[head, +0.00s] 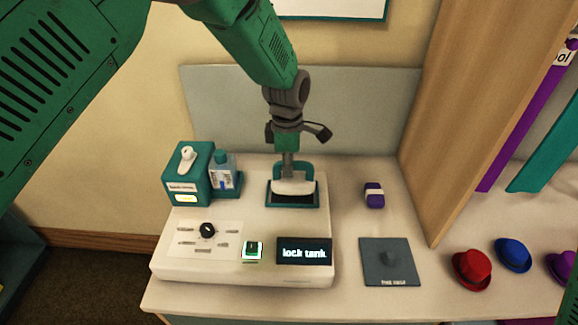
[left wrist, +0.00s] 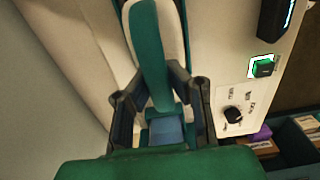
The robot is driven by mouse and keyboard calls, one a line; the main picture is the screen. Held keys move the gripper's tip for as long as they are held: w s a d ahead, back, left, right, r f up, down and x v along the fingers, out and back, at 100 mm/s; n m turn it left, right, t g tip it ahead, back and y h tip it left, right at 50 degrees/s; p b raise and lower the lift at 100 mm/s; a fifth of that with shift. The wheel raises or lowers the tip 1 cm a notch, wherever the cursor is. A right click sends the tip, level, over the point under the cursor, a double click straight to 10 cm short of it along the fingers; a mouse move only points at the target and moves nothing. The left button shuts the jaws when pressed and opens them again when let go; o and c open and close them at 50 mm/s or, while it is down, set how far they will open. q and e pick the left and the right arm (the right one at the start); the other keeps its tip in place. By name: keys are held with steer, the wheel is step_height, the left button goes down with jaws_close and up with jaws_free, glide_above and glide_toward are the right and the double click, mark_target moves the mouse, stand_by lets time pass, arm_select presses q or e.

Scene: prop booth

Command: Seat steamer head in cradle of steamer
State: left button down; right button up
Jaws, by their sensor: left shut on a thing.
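The steamer (head: 185,265) is a low white unit with a dial (head: 207,230), a lit green button (head: 252,250) and a display (head: 304,251) reading "lock tank". Its cradle (head: 292,207) looks like a dark, teal-edged recess at the back right of the unit. The steamer head (head: 294,187), white and teal, is at the cradle; I cannot tell whether it rests in it or hovers just above. My left gripper (head: 288,148) points down from above and is shut on the steamer head. In the left wrist view, the head (left wrist: 153,60) extends beyond the fingers (left wrist: 160,100). My right gripper is not in view.
A teal box (head: 190,185) and a blue-labelled bottle (head: 224,180) stand left of the cradle. A purple and white block (head: 374,195) and a dark mat (head: 375,275) lie to the right. Red (head: 471,268) and blue (head: 513,254) hats sit beyond a wooden partition (head: 470,110).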

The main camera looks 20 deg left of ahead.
arm_select(q)
steer(key=shift+d+f, duration=0.1)
steer(key=shift+f, duration=0.3)
steer(key=shift+f, duration=0.15)
steer(key=shift+f+b, duration=0.2)
steer(key=shift+b, duration=0.1)
steer(key=shift+f, duration=0.35)
steer(key=shift+f, duration=0.35)
stand_by(0.5)
steer(key=c, duration=1.5)
jaws_free()
steer(key=shift+c, duration=0.2)
